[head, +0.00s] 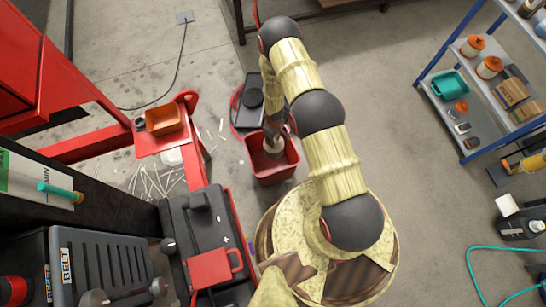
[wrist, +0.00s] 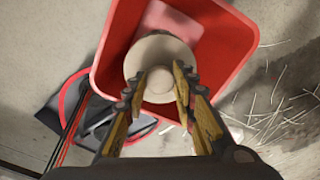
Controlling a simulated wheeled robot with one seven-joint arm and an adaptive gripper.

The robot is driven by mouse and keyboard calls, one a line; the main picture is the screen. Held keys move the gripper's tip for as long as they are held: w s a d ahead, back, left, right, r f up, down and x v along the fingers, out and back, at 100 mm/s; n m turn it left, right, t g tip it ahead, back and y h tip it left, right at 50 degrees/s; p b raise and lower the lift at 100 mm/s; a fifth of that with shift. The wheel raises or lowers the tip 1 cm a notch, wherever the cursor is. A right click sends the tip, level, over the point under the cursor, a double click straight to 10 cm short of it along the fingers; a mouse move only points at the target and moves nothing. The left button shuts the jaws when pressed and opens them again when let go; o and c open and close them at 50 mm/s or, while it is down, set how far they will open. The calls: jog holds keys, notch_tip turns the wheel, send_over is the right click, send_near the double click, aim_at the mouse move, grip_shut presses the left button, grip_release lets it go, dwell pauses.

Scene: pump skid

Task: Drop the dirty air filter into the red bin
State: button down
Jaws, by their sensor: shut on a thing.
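The dirty air filter (wrist: 152,48) is a pale, round, stepped body between my fingers in the wrist view. My gripper (wrist: 159,85) is shut on its narrower near end. The red bin (wrist: 106,52) lies beyond the filter, and the filter's outline falls within the bin's opening. In the head view the red bin (head: 273,177) stands on the floor beside my base, and my gripper (head: 273,136) points down at its mouth. My wrist hides much of the filter there. How deep the filter sits relative to the rim I cannot tell.
A red frame with an orange tray (head: 165,120) stands left of the bin. A dark flat object (head: 251,98) lies behind the bin, and thin white sticks (head: 152,182) litter the floor. A blue shelf (head: 480,75) stands at the right. The floor between is clear.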

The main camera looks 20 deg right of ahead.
jog(key=c, duration=1.4)
grip_release()
jog(key=shift+r, duration=0.15)
jog(key=shift+r, duration=5.85)
